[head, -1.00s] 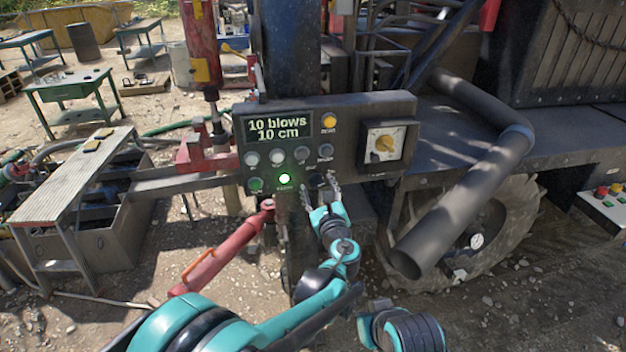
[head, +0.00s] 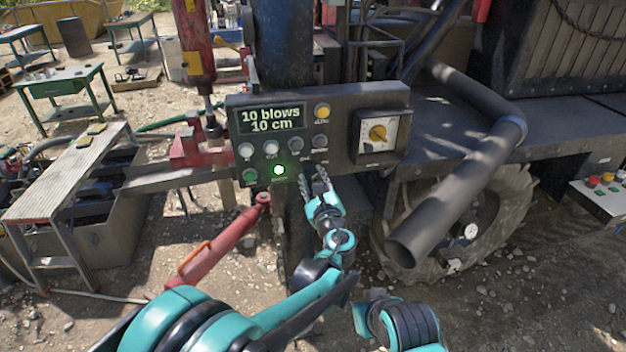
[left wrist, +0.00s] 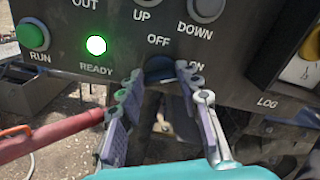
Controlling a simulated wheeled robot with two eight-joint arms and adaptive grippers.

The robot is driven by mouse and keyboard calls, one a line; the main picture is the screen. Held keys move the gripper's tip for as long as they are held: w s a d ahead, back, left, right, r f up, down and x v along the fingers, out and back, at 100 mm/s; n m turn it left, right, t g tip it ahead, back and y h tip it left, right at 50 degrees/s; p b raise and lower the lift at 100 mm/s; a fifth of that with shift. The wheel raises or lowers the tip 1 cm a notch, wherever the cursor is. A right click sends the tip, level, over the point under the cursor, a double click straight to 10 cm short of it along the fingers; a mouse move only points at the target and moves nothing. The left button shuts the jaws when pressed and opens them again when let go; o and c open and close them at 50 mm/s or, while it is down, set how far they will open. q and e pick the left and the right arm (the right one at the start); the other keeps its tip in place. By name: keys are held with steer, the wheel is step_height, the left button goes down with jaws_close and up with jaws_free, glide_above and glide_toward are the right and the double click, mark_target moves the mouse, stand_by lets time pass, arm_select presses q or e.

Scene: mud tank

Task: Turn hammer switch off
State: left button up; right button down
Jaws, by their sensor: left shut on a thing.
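The dark control box (head: 340,125) has a display reading "10 blows 10 cm". The hammer switch (left wrist: 160,67) is a dark rotary knob at its lower edge, between the labels OFF and ON, in the left wrist view. My left gripper (head: 313,176) reaches up to it from below. In the left wrist view its fingers (left wrist: 160,78) stand on either side of the knob, shut on it. The fingers partly cover the ON label, and the knob's exact angle is hard to tell. The READY light (left wrist: 96,45) glows bright green. My right gripper is not in view.
A green RUN button (left wrist: 32,36) sits left of the light. A red hydraulic cylinder (head: 220,245) slants below the box, left of my left arm. A thick dark pipe (head: 455,195) and a wheel stand at right.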

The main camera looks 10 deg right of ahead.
arm_select(q)
steer(key=n+b, duration=0.1)
steer(key=n, duration=0.3)
steer(key=shift+a, duration=0.1)
steer(key=n, duration=0.4)
steer(key=shift+n+b, duration=0.35)
steer(key=shift+n, duration=0.05)
steer(key=n, duration=0.4)
steer(key=shift+b, duration=0.3)
steer(key=shift+w+f+n, duration=0.1)
steer(key=shift+n, duration=1.7)
steer(key=o, duration=1.2)
steer(key=shift+f, duration=0.1)
steer(key=shift+c, duration=0.2)
